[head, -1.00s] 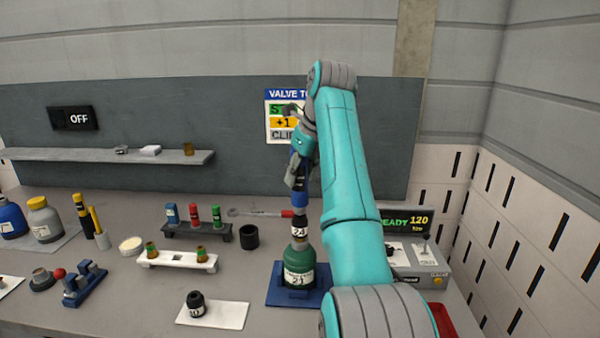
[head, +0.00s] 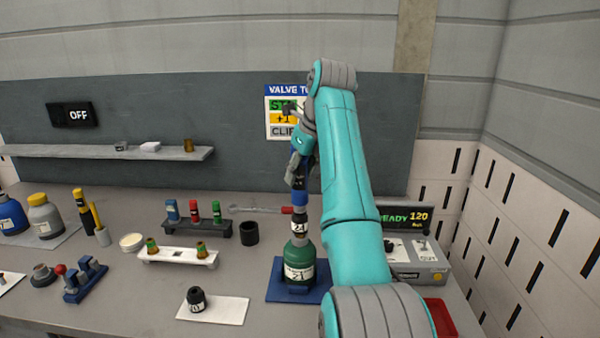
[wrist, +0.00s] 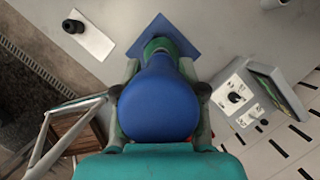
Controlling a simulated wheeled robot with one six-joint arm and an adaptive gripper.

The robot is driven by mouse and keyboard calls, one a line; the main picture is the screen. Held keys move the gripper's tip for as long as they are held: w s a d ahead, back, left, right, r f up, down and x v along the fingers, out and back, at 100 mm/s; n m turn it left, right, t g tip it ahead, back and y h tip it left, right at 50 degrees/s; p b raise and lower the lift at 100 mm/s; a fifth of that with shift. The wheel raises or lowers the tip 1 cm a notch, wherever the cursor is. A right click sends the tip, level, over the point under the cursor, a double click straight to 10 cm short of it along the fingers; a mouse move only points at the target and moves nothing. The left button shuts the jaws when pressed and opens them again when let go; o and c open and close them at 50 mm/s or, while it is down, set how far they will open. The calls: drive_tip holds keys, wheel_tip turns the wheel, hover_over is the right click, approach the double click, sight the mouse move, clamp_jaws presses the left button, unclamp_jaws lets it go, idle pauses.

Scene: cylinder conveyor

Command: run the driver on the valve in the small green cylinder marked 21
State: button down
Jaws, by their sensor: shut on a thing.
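The small green cylinder (head: 300,262), with a white label reading 21, stands upright in a blue holder plate (head: 318,292) on the bench. My gripper (head: 299,178) is shut on the blue driver (head: 300,199), which points down above the cylinder. A black socket with a white number label (head: 299,226) is at the driver's lower end, over the brassy valve at the cylinder's top. I cannot tell how far it is seated. In the wrist view the blue driver (wrist: 158,105) fills the space between the fingers and hides the valve; the holder plate shows beyond.
A control box (head: 418,262) with a READY 120 display (head: 405,220) stands to the right, near a red tray (head: 440,318). A black socket (head: 196,299) sits on a white mat at front left. Racks of coloured pieces (head: 196,228) and large bottles (head: 44,215) stand further left.

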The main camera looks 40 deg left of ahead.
drive_tip(key=shift+f, duration=0.7)
idle(3.0)
drive_tip(key=shift+r, duration=0.15)
idle(0.8)
wheel_tip(320, 180, up, 6)
idle(0.8)
idle(1.2)
